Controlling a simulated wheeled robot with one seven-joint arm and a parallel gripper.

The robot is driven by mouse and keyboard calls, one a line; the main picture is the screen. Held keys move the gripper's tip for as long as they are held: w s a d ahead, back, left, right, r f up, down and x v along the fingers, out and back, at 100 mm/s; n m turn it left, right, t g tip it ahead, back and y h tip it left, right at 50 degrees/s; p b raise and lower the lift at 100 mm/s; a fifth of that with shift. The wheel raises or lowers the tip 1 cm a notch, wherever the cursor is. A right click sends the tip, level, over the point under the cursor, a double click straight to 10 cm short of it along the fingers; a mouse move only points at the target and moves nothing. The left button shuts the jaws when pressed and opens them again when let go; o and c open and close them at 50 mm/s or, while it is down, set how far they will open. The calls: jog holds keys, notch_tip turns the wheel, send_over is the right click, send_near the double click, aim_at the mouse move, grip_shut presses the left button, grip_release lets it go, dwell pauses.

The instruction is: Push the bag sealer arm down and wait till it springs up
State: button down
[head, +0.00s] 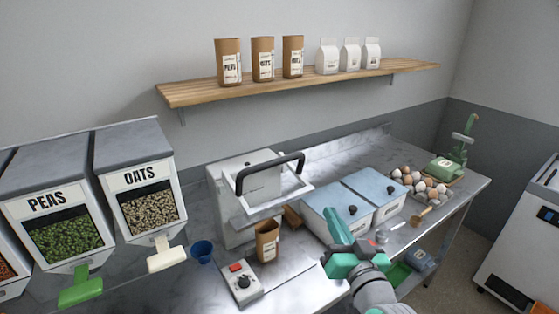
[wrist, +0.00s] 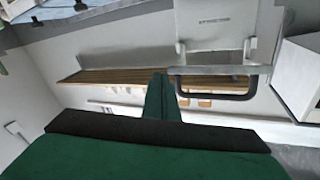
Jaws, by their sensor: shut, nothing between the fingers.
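The bag sealer (head: 232,215) is a pale grey machine on the metal counter. Its arm, with a black bar handle (head: 270,170), stands raised. A brown kraft bag (head: 267,242) stands upright at the sealer's front. My green gripper (head: 331,217) is shut and empty, to the right of the sealer and in front of the blue-lidded bins, apart from the handle. In the wrist view my shut fingers (wrist: 159,82) point toward the scene, with the sealer's black handle (wrist: 215,97) just to their right and the sealer body (wrist: 216,25) above it.
A control box with a red button (head: 240,284) and a blue cup (head: 202,251) are near the sealer. Blue-lidded bins (head: 337,210) stand to its right, beyond them an egg tray (head: 420,187). Dispensers (head: 137,185) are at left. A wooden shelf (head: 300,84) with bags hangs above.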

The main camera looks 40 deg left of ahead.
jog(key=s+a+r+n+g+y, duration=0.1)
jog(key=s+a+r+n+g, duration=0.1)
jog(key=r, duration=0.6)
jog(key=s+a+r+n+g+y, duration=0.2)
jog(key=s+a+r+n+g, duration=0.1)
jog(key=r, duration=0.5)
jog(key=shift+s+a+r+n+g, duration=0.3)
jog(key=shift+s+n+g, duration=0.15)
jog(key=shift+n, duration=0.75)
jog(key=shift+w, duration=0.1)
jog(key=w+a+f, duration=0.3)
jog(key=a, duration=0.5)
jog(key=shift+f, duration=0.4)
jog(key=shift+w, duration=0.15)
